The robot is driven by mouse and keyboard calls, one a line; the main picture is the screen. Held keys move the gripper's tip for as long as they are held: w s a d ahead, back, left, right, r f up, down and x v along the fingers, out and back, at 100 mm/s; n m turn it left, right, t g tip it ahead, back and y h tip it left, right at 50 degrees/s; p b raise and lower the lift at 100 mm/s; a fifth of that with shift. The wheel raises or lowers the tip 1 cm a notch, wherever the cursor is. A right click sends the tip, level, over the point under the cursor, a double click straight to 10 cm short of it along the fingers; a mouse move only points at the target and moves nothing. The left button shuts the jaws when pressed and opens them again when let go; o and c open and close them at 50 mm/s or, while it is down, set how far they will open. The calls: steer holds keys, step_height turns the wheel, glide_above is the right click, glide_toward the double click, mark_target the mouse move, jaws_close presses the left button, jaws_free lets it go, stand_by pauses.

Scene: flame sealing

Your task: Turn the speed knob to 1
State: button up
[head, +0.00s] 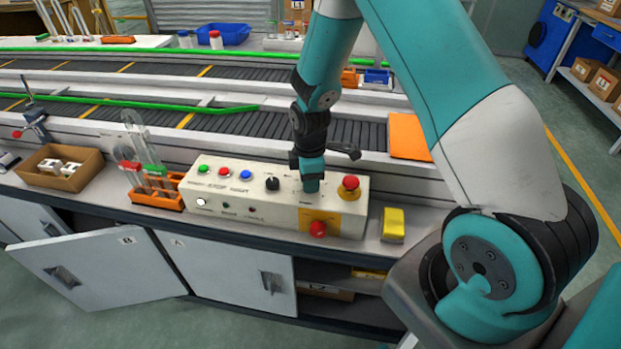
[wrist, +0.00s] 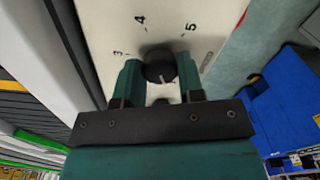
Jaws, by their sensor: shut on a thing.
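The cream control panel (head: 268,212) stands on the workbench. In the wrist view the black speed knob (wrist: 158,66) sits between my gripper's two teal fingers, and the printed 3, 4 and 5 show around its far side. A pale mark shows on the knob's near part, pointing away from the 4; the number it points at is hidden. My gripper (head: 311,188) reaches down onto the right half of the panel and is shut on this knob (wrist: 160,80). In the head view the gripper covers the knob.
Another black knob (head: 272,184) is just left of my gripper. A red mushroom button (head: 349,187) on a yellow base is close on the right, and a red knob (head: 318,229) is in front. A tube rack (head: 156,196) stands left of the panel, a yellow block (head: 393,224) right.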

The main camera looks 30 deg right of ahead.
steer(key=shift+n, duration=0.4)
steer(key=o, duration=0.9)
step_height(320, 180, up, 18)
steer(key=shift+f+b, duration=0.25)
steer(key=shift+b, duration=0.3)
steer(key=s+a+r+m+y, duration=0.1)
steer(key=s+a+r+m, duration=0.1)
steer(key=s+a, duration=0.3)
steer(key=s+a+r+m+y, duration=0.1)
steer(key=s+a+r+m, duration=0.1)
steer(key=s+a, duration=0.4)
steer(key=s+a+r+m+y, duration=0.2)
steer(key=s+a+r, duration=0.2)
steer(key=s, duration=0.7)
steer(key=shift+s+a+m, duration=0.15)
steer(key=shift+s+a, duration=0.05)
steer(key=shift+a, duration=0.35)
steer(key=shift+s+a+m, duration=0.15)
steer(key=shift+s+a, duration=0.05)
steer(key=shift+a, duration=0.35)
